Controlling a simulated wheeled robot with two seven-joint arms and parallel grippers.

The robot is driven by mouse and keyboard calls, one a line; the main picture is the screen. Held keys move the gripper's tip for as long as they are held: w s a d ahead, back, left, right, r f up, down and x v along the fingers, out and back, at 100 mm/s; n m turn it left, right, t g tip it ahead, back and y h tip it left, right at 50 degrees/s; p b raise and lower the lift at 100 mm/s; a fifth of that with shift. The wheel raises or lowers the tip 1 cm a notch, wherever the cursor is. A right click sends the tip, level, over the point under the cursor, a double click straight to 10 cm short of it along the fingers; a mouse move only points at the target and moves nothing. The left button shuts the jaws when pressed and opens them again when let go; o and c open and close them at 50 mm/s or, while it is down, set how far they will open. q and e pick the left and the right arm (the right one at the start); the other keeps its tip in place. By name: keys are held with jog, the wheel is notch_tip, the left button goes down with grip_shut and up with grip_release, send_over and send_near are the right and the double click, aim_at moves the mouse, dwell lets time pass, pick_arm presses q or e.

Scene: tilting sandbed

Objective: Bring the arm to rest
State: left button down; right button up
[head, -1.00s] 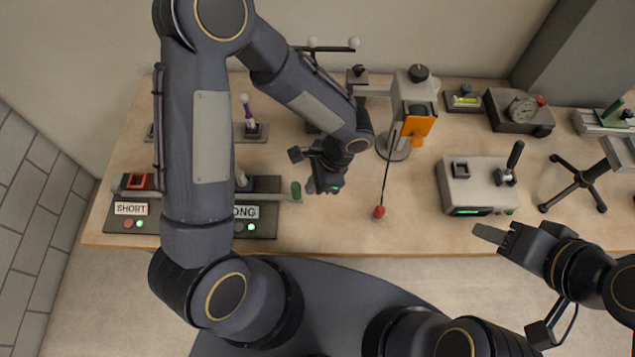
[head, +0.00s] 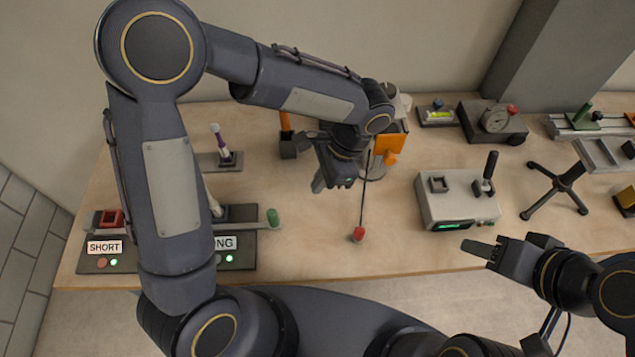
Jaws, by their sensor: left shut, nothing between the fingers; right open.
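My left arm reaches up from the lower left and bends over the bench. Its gripper (head: 319,184) is shut and empty, held above the middle of the bench, left of the thin dark rod with a red tip (head: 358,235). My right gripper (head: 480,250) is open and empty at the lower right, by the front edge of the bench, below the white box (head: 455,205). Part of its jaw is hard to make out.
My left arm partly hides the SHORT (head: 104,247) and LONG panel, with a green-ended lever (head: 273,218). Behind the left gripper stands an orange-fronted device (head: 390,140).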

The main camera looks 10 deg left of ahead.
pick_arm(q)
jog(key=shift+a, duration=0.1)
dwell(0.3)
jog(key=s+a+r+n+t+h, duration=0.7)
jog(key=s+a+r+n, duration=0.3)
jog(key=s+n, duration=0.3)
jog(key=shift+a+n+t+h, duration=0.3)
jog(key=shift+a+n, duration=0.3)
jog(key=shift+a, duration=0.3)
